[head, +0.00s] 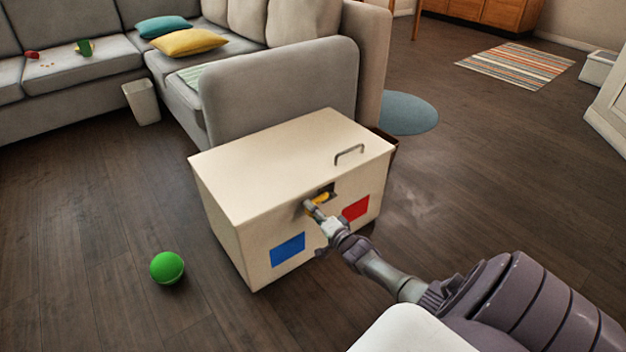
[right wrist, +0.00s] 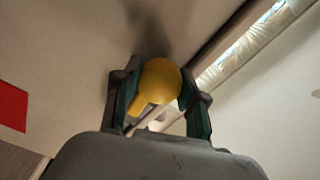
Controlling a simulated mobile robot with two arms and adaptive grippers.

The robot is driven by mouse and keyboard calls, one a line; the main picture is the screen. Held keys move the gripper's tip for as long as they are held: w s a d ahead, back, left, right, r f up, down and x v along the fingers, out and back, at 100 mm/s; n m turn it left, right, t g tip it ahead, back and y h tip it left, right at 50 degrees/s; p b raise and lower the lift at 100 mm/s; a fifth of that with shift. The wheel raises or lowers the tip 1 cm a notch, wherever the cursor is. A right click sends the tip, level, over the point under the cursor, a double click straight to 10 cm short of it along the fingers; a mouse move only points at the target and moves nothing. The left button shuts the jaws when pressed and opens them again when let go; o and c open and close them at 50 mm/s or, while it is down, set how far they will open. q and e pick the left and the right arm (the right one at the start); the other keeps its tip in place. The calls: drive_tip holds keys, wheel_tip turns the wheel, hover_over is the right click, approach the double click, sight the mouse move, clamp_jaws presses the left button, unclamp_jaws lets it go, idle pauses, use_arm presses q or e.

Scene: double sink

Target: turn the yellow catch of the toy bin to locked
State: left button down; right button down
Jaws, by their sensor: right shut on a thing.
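The toy bin (head: 290,147) is a cream box with a closed lid, standing on the floor. Its yellow catch (head: 321,198) is on the upper front, between a blue square and a red square. In the right wrist view the catch (right wrist: 160,80) shows a round knob with a short tab pointing down-left. My right gripper (head: 312,208) is at the catch. Its two fingers (right wrist: 156,98) are shut on the knob, one on each side. The gripper partly hides the catch in the head view. My left gripper is not in view.
A metal handle (head: 349,152) stands on the lid. A green ball (head: 166,267) lies on the floor left of the bin. A grey sofa (head: 275,95) is close behind the bin.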

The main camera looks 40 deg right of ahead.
drive_tip(key=shift+m, duration=0.5)
drive_tip(key=c, duration=0.6)
unclamp_jaws()
drive_tip(key=shift+c, duration=0.2)
drive_tip(key=s+a, duration=0.1)
drive_tip(key=s, duration=1.1)
drive_tip(key=shift+a, duration=0.2)
